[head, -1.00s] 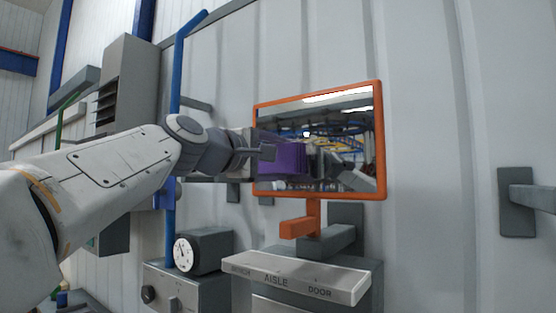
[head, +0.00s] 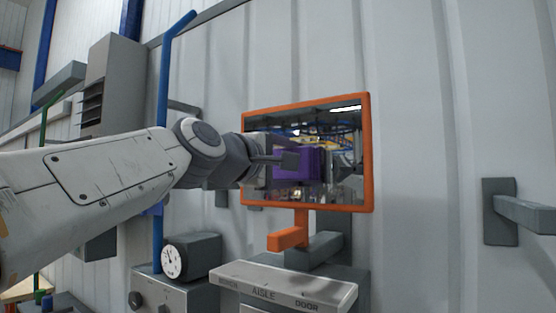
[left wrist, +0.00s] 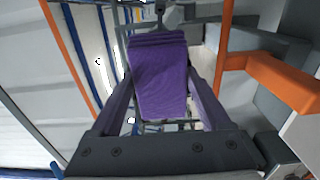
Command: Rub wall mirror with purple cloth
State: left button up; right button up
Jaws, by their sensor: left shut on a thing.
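The wall mirror (head: 345,150) has an orange frame and hangs on the grey wall on an orange bracket. My left gripper (head: 285,160) is in front of the left and middle part of the glass. It is shut on the purple cloth (left wrist: 158,75), which shows folded between the two fingers in the left wrist view. The cloth (head: 296,165) is at or very close to the glass in the head view; I cannot tell whether it touches. Its reflection shows beside it. My right gripper is not in view.
Below the mirror is a grey sign ledge (head: 285,284) reading AISLE and DOOR. A gauge box (head: 192,257) stands on a control box at lower left. A blue pole (head: 161,150) rises left of the mirror. A grey wall bracket (head: 500,212) juts out at right.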

aim_at(313, 163)
pick_arm(q)
jog(key=s+d+p, duration=0.2)
jog(key=d+p, duration=0.1)
jog(key=shift+s+r, duration=0.1)
jog(key=shift+r, duration=0.05)
jog(key=shift+s+d, duration=0.35)
jog(key=shift+d, duration=0.15)
